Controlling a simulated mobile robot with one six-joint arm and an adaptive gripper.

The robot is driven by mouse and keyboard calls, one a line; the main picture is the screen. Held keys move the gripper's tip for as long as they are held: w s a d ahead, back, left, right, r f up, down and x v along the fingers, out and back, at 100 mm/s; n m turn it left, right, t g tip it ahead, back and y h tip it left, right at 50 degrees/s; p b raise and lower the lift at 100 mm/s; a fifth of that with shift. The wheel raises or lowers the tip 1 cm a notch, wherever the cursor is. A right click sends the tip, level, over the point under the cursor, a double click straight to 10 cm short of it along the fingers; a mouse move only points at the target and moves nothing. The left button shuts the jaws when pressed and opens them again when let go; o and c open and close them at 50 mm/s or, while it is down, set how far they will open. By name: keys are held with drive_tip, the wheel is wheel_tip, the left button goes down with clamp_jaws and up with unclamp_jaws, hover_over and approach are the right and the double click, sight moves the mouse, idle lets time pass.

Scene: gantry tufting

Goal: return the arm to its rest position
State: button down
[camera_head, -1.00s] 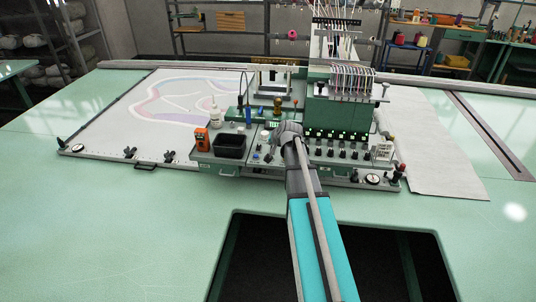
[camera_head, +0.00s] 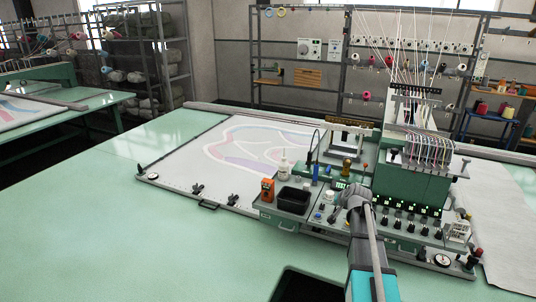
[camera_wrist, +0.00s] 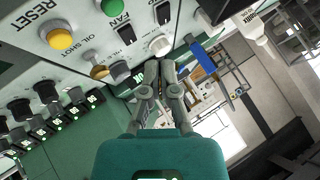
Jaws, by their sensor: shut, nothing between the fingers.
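My gripper (camera_wrist: 160,68) points at the control panel (camera_wrist: 30,65) in the wrist view, with its two fingers together and nothing between them. A white round knob (camera_wrist: 160,45) shows right by the fingertips; I cannot tell whether they touch it. In the head view my arm reaches up from the bottom edge, and its wrist end stands in front of the tufting machine's console (camera_head: 335,212). The fingers themselves are hidden there behind my wrist.
A yellow button (camera_wrist: 60,38) by "RESET", a green button (camera_wrist: 115,6) by "FAN" and a blue upright part (camera_wrist: 203,60) are close by. A black bin (camera_head: 294,200) and white bottle (camera_head: 283,162) stand left. The green table (camera_head: 110,235) is clear at left.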

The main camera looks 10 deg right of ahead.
drive_tip(key=s+a+f+n+g+b, duration=0.1)
drive_tip(key=s+a+f+n+g, duration=0.3)
drive_tip(key=s+a, duration=0.8)
drive_tip(key=s+a+f+n+g+b, duration=0.2)
drive_tip(key=s+a+f+n+g, duration=0.2)
drive_tip(key=s+a, duration=0.7)
drive_tip(key=shift+s+a+f+n+g, duration=0.35)
drive_tip(key=shift+s+g, duration=0.25)
drive_tip(key=shift+s, duration=0.6)
idle(3.1)
